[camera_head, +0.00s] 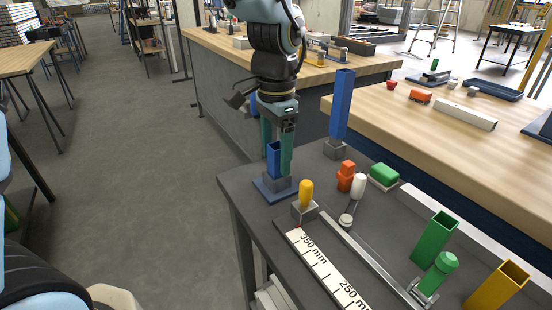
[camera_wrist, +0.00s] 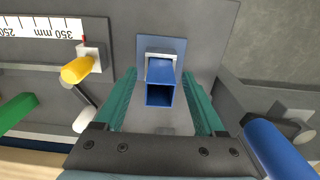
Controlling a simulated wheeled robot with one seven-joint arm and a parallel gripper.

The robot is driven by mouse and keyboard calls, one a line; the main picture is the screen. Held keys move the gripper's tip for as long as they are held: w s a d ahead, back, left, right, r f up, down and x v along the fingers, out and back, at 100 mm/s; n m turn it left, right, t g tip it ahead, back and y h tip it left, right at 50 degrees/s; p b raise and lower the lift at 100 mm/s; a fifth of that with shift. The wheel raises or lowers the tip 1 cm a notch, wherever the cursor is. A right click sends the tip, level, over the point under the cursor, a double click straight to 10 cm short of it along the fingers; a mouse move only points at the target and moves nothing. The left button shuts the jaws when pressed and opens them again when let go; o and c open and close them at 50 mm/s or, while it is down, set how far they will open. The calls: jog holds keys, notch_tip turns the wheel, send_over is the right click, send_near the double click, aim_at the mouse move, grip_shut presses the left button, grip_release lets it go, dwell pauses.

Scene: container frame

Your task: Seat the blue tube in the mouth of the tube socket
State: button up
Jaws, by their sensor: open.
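A short blue square tube (camera_head: 274,158) stands upright in the grey tube socket (camera_head: 276,183), which sits on a blue base plate (camera_head: 262,188) near the table's left corner. In the wrist view, the tube's open top (camera_wrist: 160,94) faces the camera, with the socket (camera_wrist: 160,56) and plate (camera_wrist: 182,46) beyond it. How deep the tube sits is hidden. My gripper (camera_head: 277,163) is open, its teal fingers pointing down on either side of the tube. The wrist view shows visible gaps between tube and fingers (camera_wrist: 160,78).
A tall blue post (camera_head: 341,105) on a grey block stands behind right. A yellow-topped grey block (camera_head: 304,205), orange piece (camera_head: 346,175), white-capped piece (camera_head: 358,186) and ruler (camera_head: 330,273) lie rightward. Green (camera_head: 434,240) and yellow (camera_head: 497,286) square tubes stand front right.

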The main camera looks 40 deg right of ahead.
notch_tip(320, 180, up, 9)
jog(key=shift+r, duration=0.2)
dwell(0.6)
jog(key=w+a+f+n, duration=0.2)
jog(key=w+a+n, duration=0.2)
jog(key=w+a, duration=0.25)
jog(key=w+a+f+n, duration=0.3)
jog(key=w+a, duration=0.2)
jog(key=a, duration=0.3)
jog(key=a+f+n+p, duration=0.1)
jog(key=a+n, duration=0.4)
jog(key=a, duration=0.5)
jog(key=w+a+f+n+t+p, duration=0.1)
jog(key=a+f+n, duration=0.2)
jog(key=a, duration=0.7)
jog(key=shift+w+a+f+n+t, duration=0.2)
jog(key=shift+f+n+t, duration=0.15)
jog(key=shift+n, duration=0.85)
